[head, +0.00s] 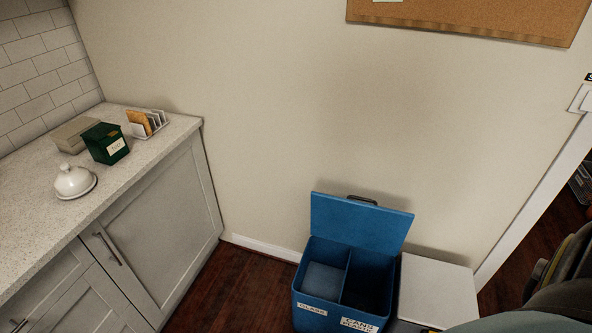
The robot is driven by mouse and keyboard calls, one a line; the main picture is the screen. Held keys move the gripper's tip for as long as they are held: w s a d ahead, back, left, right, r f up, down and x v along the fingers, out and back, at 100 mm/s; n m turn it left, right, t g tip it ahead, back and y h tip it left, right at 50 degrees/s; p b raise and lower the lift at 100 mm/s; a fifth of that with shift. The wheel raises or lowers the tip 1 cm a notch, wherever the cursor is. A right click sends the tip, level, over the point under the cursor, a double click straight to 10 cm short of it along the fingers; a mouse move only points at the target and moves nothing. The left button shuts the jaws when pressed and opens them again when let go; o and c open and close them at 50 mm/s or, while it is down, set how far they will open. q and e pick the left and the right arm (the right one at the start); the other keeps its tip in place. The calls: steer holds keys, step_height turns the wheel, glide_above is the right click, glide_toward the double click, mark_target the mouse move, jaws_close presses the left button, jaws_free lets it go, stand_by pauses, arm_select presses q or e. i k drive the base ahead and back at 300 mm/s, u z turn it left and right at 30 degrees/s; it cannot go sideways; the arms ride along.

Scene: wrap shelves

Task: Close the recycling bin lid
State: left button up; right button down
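The blue recycling bin (325,308) stands on the floor against the wall, at the lower middle of the head view. Its blue lid (359,220) is open, raised upright at the back with a dark handle (363,200) at its top edge. The inside shows two compartments split by a divider, with white labels on the front, one reading GLASS. The bin's lower front is cut off by the picture edge. Neither gripper shows. A dark, rounded arm part of mine is at the lower right edge.
A white-topped box (436,288) stands right beside the bin. To the left is a counter (150,165) with a green tin (105,143), a white covered dish (74,181) and a letter rack (147,123). Dark wood floor (240,288) is clear between cabinet and bin. A doorway opens at right.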

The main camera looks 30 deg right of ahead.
mark_target(375, 228)
steer(key=z, duration=0.35)
steer(key=i, duration=1.5)
steer(key=z, duration=0.8)
